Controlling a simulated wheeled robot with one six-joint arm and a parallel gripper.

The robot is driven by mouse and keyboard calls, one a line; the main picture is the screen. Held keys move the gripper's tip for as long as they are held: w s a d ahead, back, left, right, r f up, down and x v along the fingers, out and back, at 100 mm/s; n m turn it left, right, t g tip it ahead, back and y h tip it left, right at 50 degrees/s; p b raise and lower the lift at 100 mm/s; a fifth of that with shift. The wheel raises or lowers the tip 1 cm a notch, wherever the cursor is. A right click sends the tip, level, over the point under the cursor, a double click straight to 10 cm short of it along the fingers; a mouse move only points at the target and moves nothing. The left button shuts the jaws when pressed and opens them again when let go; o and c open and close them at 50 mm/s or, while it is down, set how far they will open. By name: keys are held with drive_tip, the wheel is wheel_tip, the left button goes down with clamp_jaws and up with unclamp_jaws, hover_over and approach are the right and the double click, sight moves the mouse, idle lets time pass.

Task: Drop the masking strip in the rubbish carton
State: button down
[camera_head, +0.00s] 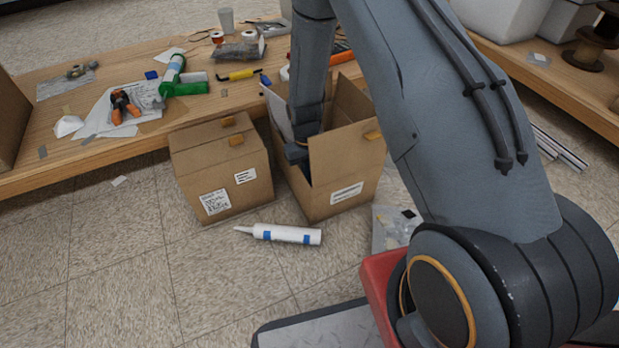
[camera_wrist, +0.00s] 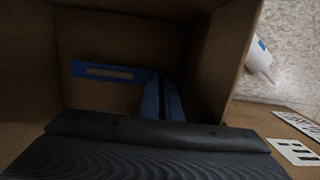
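The open carton (camera_head: 340,176), brown with raised flaps and a white label, stands on the floor in the head view. My arm reaches down into it, and the carton walls hide most of my gripper. In the wrist view I look into a dark cardboard interior (camera_wrist: 115,35). Blue strip pieces (camera_wrist: 108,71) show there, one lying across and another (camera_wrist: 162,100) running toward my gripper (camera_wrist: 155,132). I cannot tell whether the blue strip touches my gripper or lies apart below it. The dark gripper edge fills the bottom of the wrist view; its opening is not clear.
A closed carton (camera_head: 222,170) stands left of the open one. A white sealant tube (camera_head: 287,234) lies on the floor in front. Floor at the front left is clear.

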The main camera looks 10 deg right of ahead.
drive_tip(key=c, duration=2)
unclamp_jaws()
drive_tip(key=shift+f, duration=0.5)
drive_tip(key=shift+r, duration=0.1)
wheel_tip(320, 180, up, 13)
drive_tip(key=w+p, duration=0.1)
drive_tip(key=p, duration=0.5)
drive_tip(key=s+a+r+n, duration=0.1)
drive_tip(key=s+a+r, duration=0.3)
drive_tip(key=a+r, duration=0.7)
drive_tip(key=s+a+r+n+t+y, duration=0.1)
drive_tip(key=s+a+r, duration=0.2)
drive_tip(key=s+r, duration=0.6)
drive_tip(key=s+a+r+n, duration=0.2)
drive_tip(key=s+a+r, duration=0.2)
drive_tip(key=s+r, duration=0.55)
drive_tip(key=s+r+n, duration=0.1)
drive_tip(key=s+r, duration=0.3)
drive_tip(key=s, duration=0.7)
drive_tip(key=shift+s+d+y, duration=0.3)
drive_tip(key=shift+d+y, duration=0.05)
drive_tip(key=shift+y, duration=0.05)
